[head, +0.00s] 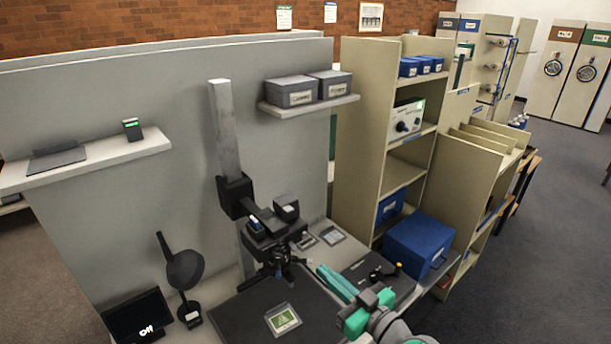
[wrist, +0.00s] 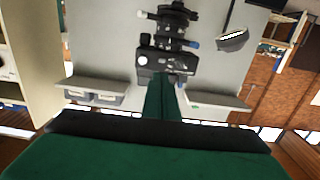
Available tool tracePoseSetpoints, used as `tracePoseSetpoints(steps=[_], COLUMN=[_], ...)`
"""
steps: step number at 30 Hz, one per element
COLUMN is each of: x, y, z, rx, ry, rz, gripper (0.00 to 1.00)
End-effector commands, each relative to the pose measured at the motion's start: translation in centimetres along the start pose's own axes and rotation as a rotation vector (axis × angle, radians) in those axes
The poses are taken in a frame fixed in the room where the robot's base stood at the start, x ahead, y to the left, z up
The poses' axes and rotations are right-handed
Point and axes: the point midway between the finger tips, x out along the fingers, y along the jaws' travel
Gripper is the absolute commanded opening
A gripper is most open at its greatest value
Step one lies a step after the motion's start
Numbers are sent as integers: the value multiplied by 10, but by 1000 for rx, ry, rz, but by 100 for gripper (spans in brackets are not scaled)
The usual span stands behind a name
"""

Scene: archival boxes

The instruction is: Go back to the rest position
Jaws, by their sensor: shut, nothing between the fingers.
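My gripper (head: 328,275) is green and reaches in from the bottom of the head view, above the right part of the workbench. Its two fingers lie together with nothing between them. In the wrist view the shut fingers (wrist: 166,90) point up from the bottom centre, clear of any object. That view is upside down. My gripper is to the right of a black camera-like device (head: 270,232) on a grey column, which also shows in the wrist view (wrist: 165,35). Part of my arm shows at the bottom edge of the head view.
A green card (head: 284,320) lies on the dark mat below the device. A blue box (head: 418,246) sits right of my gripper, beside tall beige shelving (head: 362,120). Grey boxes (head: 292,92) stand on a wall shelf. A black lamp (head: 185,268) is at left. Open carpet lies at right.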

Motion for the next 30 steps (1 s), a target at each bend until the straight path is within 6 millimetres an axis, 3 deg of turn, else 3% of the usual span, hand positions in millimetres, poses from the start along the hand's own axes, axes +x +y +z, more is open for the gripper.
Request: tracePoseSetpoints(steps=[5, 10, 14, 21, 30], x=[6, 3, -11, -51, -120], y=[-14, -36, -53, -94, -154], z=[36, 95, 138, 202, 246], rx=[78, 194, 261, 331, 326], ry=[-19, -57, -87, -142, -197], rz=[58, 179, 283, 453, 611], gripper=[0, 0, 0, 0, 0])
